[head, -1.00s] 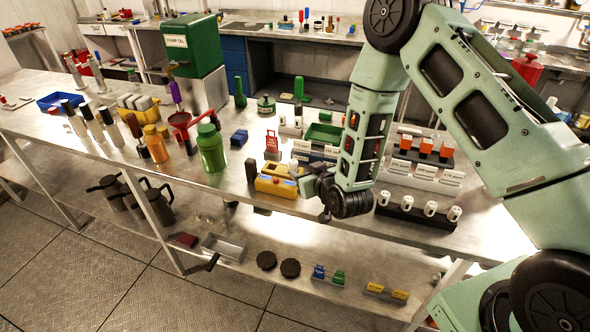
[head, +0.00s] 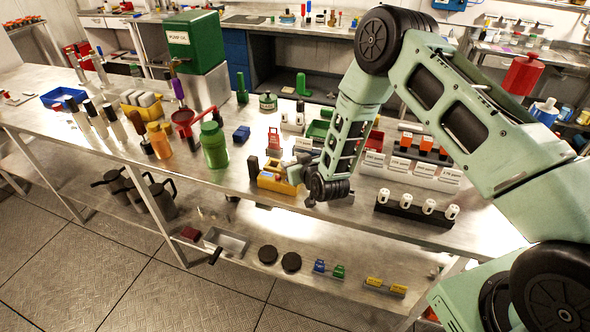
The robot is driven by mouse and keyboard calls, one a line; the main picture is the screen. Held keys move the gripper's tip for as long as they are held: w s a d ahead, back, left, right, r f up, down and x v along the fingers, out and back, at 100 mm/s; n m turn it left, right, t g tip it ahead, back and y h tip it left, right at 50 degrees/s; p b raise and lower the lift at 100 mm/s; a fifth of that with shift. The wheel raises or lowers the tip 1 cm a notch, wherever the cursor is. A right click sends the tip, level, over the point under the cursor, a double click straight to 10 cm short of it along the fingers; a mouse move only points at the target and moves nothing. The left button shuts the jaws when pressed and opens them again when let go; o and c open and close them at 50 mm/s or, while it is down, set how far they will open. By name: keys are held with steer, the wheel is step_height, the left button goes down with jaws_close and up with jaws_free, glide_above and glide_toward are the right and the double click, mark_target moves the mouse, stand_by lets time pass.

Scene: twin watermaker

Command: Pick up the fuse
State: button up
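I cannot single out the fuse with certainty. Several small white cylinders (head: 429,206) with dark marks stand upright in a black rack (head: 398,217) at the front edge of the bench, right of my wrist. A yellow box (head: 277,184) with a dark block beside it lies left of my wrist. My gripper (head: 301,173) is over the front of the bench, by the right end of the yellow box. It is small and partly hidden by my wrist, so I cannot see whether its fingers are apart or hold anything.
Labelled white blocks with orange-topped parts (head: 426,143) stand behind the rack. A red tagged part (head: 274,141), a blue block (head: 241,134) and a green bottle (head: 214,145) stand to the left. Pitchers and small parts lie on the lower shelf.

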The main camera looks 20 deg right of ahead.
steer(key=c, duration=1)
jaws_close()
steer(key=shift+r, duration=0.2)
